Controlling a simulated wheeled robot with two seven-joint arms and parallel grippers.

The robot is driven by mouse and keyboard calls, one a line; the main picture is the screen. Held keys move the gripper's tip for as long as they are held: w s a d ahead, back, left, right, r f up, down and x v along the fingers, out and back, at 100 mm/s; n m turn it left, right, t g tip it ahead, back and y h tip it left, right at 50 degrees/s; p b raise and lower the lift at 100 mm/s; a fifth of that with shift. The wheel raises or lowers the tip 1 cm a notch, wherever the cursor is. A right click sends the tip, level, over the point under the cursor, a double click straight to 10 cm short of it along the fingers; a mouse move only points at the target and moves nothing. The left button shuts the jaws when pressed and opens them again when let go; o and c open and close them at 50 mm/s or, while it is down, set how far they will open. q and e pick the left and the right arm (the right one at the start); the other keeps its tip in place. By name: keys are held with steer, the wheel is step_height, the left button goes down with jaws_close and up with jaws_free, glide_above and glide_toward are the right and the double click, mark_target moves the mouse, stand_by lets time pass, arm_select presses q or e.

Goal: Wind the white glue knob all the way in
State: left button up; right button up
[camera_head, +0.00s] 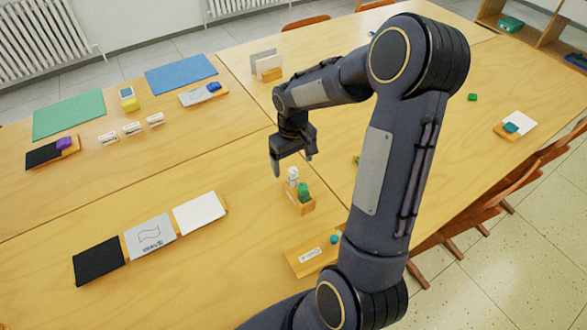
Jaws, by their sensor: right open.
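A small wooden holder (300,208) stands on the table near the middle. In it are a white bottle-like piece (293,176), which looks like the white glue, and a green piece (304,192) beside it. The knob itself is too small to make out clearly. My right gripper (292,164) points down just above the white piece, its fingers apart. I cannot tell whether it touches the white piece. My left gripper is not in view.
Black, grey and white cards (150,236) lie at the front left. A wooden board with a label (311,256) lies nearby, partly behind my arm. Green (69,114) and blue (180,73) mats and small white pieces (132,128) lie farther back. The table's left middle is clear.

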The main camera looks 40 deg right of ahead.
mark_target(293, 172)
stand_by(0.3)
steer(key=m+b, duration=0.1)
steer(key=m, duration=0.1)
steer(key=shift+f+m, duration=0.15)
steer(key=shift+m, duration=1.05)
steer(key=m, duration=0.2)
steer(key=shift+m, duration=0.3)
steer(key=shift+f+b, duration=1.15)
steer(key=shift+f, duration=0.15)
steer(key=c, duration=1.5)
